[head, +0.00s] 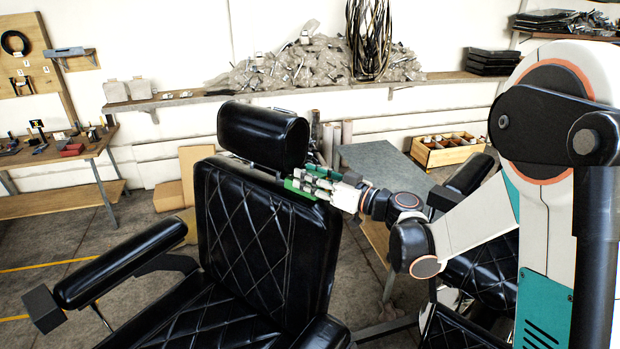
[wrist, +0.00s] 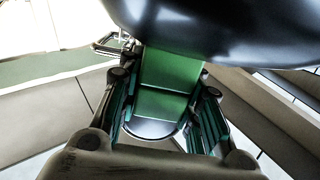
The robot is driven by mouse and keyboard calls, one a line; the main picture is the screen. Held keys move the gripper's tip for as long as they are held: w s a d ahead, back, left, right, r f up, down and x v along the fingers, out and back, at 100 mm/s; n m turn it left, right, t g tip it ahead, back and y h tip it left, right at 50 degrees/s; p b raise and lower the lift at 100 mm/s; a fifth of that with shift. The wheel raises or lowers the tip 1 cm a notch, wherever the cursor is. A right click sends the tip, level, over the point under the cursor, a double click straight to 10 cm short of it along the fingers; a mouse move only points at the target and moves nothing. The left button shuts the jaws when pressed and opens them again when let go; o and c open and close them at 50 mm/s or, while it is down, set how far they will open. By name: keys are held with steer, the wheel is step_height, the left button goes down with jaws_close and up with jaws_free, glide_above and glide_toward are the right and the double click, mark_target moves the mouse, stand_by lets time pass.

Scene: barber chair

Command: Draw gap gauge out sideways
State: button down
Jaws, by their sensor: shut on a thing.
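The gap gauge is a green block (wrist: 165,75), seen in the wrist view between my fingers and just below the black headrest (wrist: 215,30). In the head view, a green piece (head: 298,187) shows at the top right corner of the chair's backrest (head: 265,235), below the headrest (head: 262,135). My gripper (head: 314,181) reaches in from the right and is shut on the green block. Its fingers flank the block on both sides in the wrist view (wrist: 162,110). The block's far end is hidden under the headrest, so I cannot tell how deep it sits.
The left armrest (head: 120,262) and the seat lie below. A grey table (head: 375,165) and a wooden crate (head: 447,150) stand behind at the right. A workbench (head: 60,150) with tools stands at the far left. Open space shows right of the headrest.

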steer(key=shift+d, duration=0.1)
stand_by(0.3)
steer(key=shift+b+v, duration=0.75)
steer(key=shift+v, duration=2.45)
steer(key=shift+r, duration=0.15)
step_height(320, 180, up, 8)
steer(key=d+p, duration=0.1)
steer(key=p, duration=0.3)
steer(key=shift+w+d, duration=0.25)
steer(key=shift+d, duration=0.05)
